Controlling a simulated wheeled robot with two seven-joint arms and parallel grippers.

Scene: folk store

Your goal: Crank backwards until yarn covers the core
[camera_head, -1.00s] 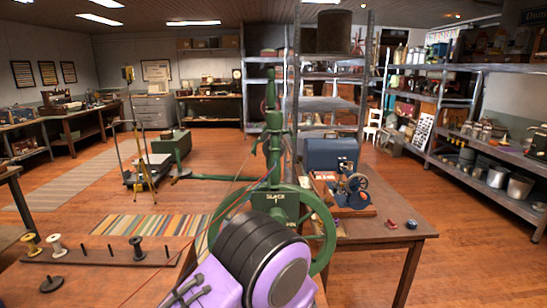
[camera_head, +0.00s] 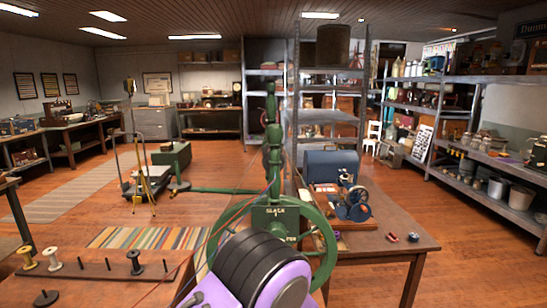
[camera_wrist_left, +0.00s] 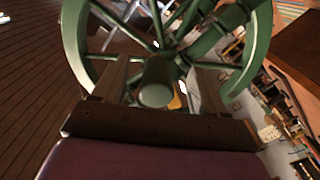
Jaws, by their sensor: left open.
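The green crank machine (camera_head: 276,222) with its wheel rim (camera_head: 328,245) stands ahead of my left arm at the table's end. In the left wrist view, the round green handle end (camera_wrist_left: 157,92) lies between the two fingers of my left gripper (camera_wrist_left: 157,82); the spokes and rim (camera_wrist_left: 74,40) are just beyond. The gripper is open around the handle; I cannot tell whether a finger touches it. In the head view my black and purple arm hides the fingers. Thin red and dark strands run from the machine down left. The core and its yarn cannot be made out. My right gripper is out of view.
A wooden peg board (camera_head: 95,272) at lower left holds a yellowish spool (camera_head: 27,258), a white spool (camera_head: 52,258) and a dark spool (camera_head: 135,262). A small blue machine (camera_head: 353,204) stands on the right table (camera_head: 385,252). Open floor lies beyond.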

